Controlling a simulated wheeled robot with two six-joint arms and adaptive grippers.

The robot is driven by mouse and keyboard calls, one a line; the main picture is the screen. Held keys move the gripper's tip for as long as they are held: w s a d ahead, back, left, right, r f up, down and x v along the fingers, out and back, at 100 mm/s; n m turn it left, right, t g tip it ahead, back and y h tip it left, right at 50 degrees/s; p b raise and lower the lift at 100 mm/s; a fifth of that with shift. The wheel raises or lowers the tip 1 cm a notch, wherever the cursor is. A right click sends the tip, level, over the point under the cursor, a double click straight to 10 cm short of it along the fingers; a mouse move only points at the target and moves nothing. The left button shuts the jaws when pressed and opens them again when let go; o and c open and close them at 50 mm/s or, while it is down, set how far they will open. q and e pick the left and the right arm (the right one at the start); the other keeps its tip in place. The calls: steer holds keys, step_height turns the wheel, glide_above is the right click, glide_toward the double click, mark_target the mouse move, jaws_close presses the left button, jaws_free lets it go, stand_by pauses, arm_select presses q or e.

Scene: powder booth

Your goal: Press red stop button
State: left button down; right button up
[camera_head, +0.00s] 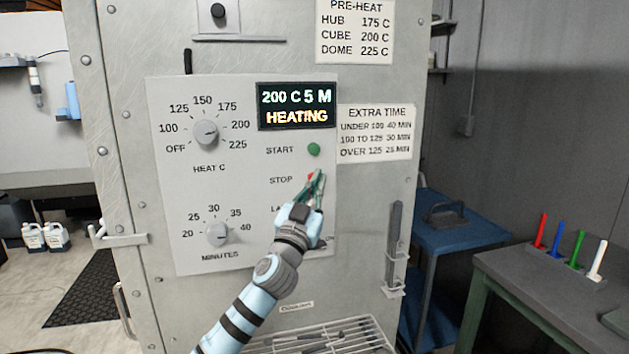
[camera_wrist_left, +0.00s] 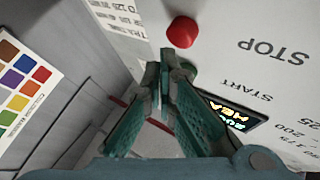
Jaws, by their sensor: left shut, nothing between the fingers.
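The red stop button (camera_head: 311,176) is on the grey control panel (camera_head: 240,180), beside the word STOP and below the green start button (camera_head: 314,149). My left gripper (camera_head: 317,176) is shut and empty, its fingertips at the stop button and partly hiding it. In the left wrist view the red button (camera_wrist_left: 183,31) stands out from the panel, just beyond the closed fingertips (camera_wrist_left: 166,58). I cannot tell whether they touch. The display (camera_head: 297,106) reads 200 C 5 M HEATING. My right gripper is not in view.
A heat knob (camera_head: 206,132) and a minutes knob (camera_head: 217,234) are on the panel's left. A wire rack (camera_head: 330,338) is below the panel. A blue cart (camera_head: 450,237) and a bench (camera_head: 550,285) with coloured markers stand at the right.

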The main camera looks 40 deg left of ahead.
arm_select(q)
steer(key=shift+w+a, duration=0.1)
steer(key=shift+a, duration=0.05)
steer(key=shift+w+a+b, duration=0.1)
steer(key=shift+a+b, duration=0.1)
steer(key=shift+b, duration=0.1)
steer(key=shift+w+a, duration=0.25)
steer(key=shift+a, duration=0.15)
stand_by(0.7)
stand_by(0.4)
steer(key=shift+s+d, duration=0.45)
steer(key=shift+d, duration=0.25)
steer(key=shift+d, duration=0.1)
steer(key=s+d, duration=0.1)
steer(key=d, duration=0.1)
steer(key=s+d, duration=0.2)
stand_by(0.8)
